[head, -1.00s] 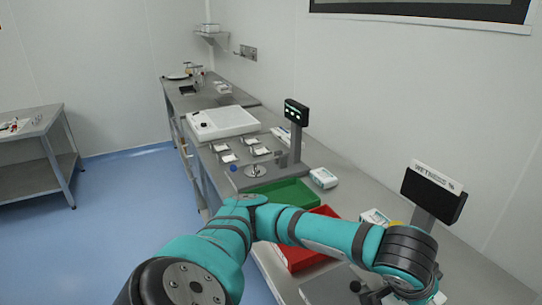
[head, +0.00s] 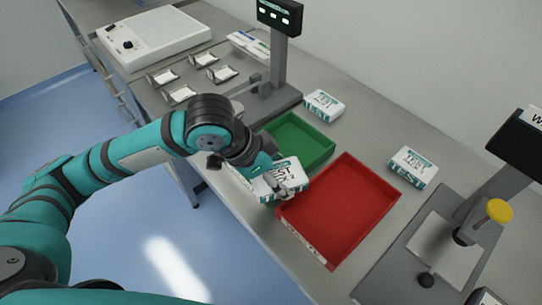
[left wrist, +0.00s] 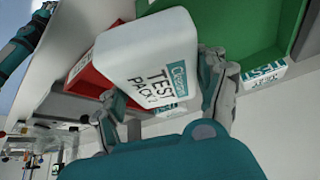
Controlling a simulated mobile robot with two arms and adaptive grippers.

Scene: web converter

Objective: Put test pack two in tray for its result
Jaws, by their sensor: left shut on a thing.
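My left gripper (head: 284,189) is shut on a white and teal test pack (head: 270,180) near the front corners of the two trays. The green tray (head: 302,142) is just behind the held pack and looks empty. The red tray (head: 345,205) is to its right and also looks empty. Both trays show in the left wrist view, green (left wrist: 245,25) and red (left wrist: 92,82). My right gripper is not in view.
One test pack (head: 324,105) lies behind the green tray, another (head: 413,167) right of the red tray. A display post (head: 280,50) stands behind the green tray. A station with a yellow knob (head: 499,210) is at the right. The bench's front edge runs close by the trays.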

